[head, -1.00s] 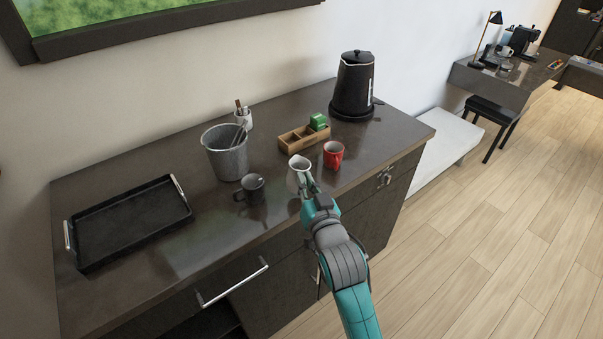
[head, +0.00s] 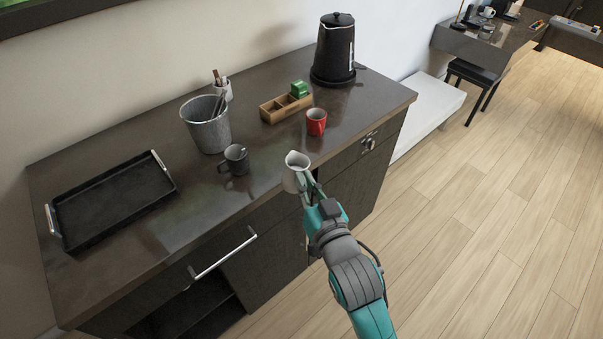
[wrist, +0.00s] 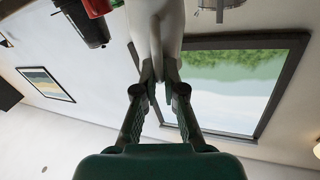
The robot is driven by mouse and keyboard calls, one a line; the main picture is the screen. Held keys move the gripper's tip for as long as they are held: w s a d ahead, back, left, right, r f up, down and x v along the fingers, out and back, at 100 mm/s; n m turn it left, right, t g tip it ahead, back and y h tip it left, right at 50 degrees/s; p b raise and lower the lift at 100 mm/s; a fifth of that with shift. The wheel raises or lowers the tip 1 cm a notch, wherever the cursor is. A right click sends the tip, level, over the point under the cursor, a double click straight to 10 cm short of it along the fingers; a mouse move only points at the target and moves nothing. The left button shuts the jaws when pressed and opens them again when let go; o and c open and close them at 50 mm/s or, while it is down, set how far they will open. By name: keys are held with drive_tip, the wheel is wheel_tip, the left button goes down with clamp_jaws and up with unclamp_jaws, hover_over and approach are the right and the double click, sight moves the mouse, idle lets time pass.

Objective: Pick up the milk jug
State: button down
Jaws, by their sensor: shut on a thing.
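The milk jug (head: 295,175) is a small pale jug with a spout, held upright at the front edge of the counter. My gripper (head: 312,189) is shut on its near side, where the handle is. In the wrist view the jug (wrist: 157,20) is at the top middle, and my gripper (wrist: 158,75) has both fingers closed on its handle. The jug appears raised and just clear of the counter's front edge, though the gap is hard to judge. The jug's lower part is partly hidden by my gripper in the head view.
On the counter (head: 150,225) are a red mug (head: 316,122), a dark mug (head: 235,160), a grey bucket (head: 208,130), a wooden box (head: 272,113), a black kettle (head: 333,55) and a black tray (head: 110,205). The floor (head: 480,220) at right is clear.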

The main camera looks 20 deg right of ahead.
drive_tip(key=shift+s, duration=0.75)
drive_tip(key=shift+s, duration=0.1)
idle(0.8)
